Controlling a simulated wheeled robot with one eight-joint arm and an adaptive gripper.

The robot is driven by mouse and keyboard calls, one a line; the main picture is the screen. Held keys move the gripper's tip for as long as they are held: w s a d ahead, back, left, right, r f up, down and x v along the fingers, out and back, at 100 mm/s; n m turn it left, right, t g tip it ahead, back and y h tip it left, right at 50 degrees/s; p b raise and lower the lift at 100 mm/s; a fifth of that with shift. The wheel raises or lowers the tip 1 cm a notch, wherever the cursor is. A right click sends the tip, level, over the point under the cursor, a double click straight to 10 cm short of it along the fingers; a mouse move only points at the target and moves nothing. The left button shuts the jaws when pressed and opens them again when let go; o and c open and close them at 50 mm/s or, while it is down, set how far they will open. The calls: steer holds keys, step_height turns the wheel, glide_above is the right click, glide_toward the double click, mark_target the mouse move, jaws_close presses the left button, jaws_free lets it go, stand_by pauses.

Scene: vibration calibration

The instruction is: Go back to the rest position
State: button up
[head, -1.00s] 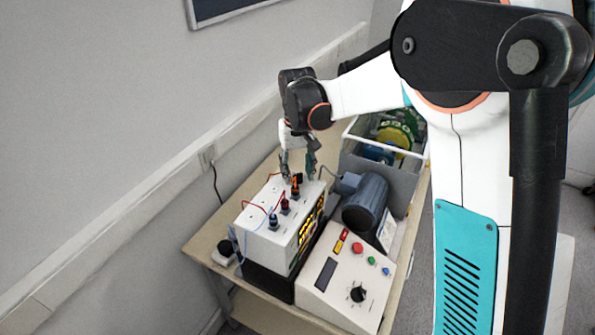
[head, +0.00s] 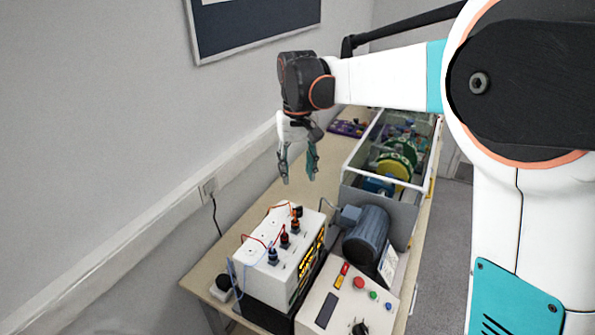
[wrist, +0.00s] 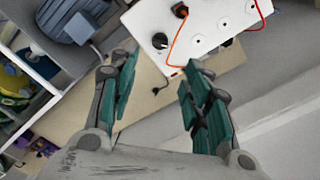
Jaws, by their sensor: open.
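My gripper (head: 299,165) hangs from my arm above the back end of the white instrument box, with clear air between them. Its two teal-padded fingers are apart and nothing is between them. In the wrist view my gripper (wrist: 155,95) is also open and empty, with the table top and the edge of the white box beyond it. The white box (head: 262,257) has several knobs and plugs with red and blue leads on top. It also shows in the wrist view (wrist: 205,22).
A grey motor (head: 367,236) stands right of the box, and a control panel (head: 345,305) with coloured buttons is in front. A clear-walled case (head: 398,208) holds green and yellow wheels behind. The table (head: 240,215) stands against a wall with a dark board (head: 250,30).

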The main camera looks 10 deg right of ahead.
steer(key=s+d+f+t+b, duration=0.2)
steer(key=s+d+t+b, duration=0.35)
steer(key=s, duration=0.85)
steer(key=s+d+f+b, duration=0.3)
steer(key=s+f, duration=0.2)
steer(key=s, duration=0.1)
steer(key=s+d+f+m+t+b, duration=0.1)
steer(key=s+d+f+b, duration=0.2)
steer(key=s, duration=0.4)
steer(key=shift+s+d+f, duration=0.15)
steer(key=shift+d+f, duration=0.6)
steer(key=shift+f, duration=0.55)
steer(key=shift+t, duration=0.25)
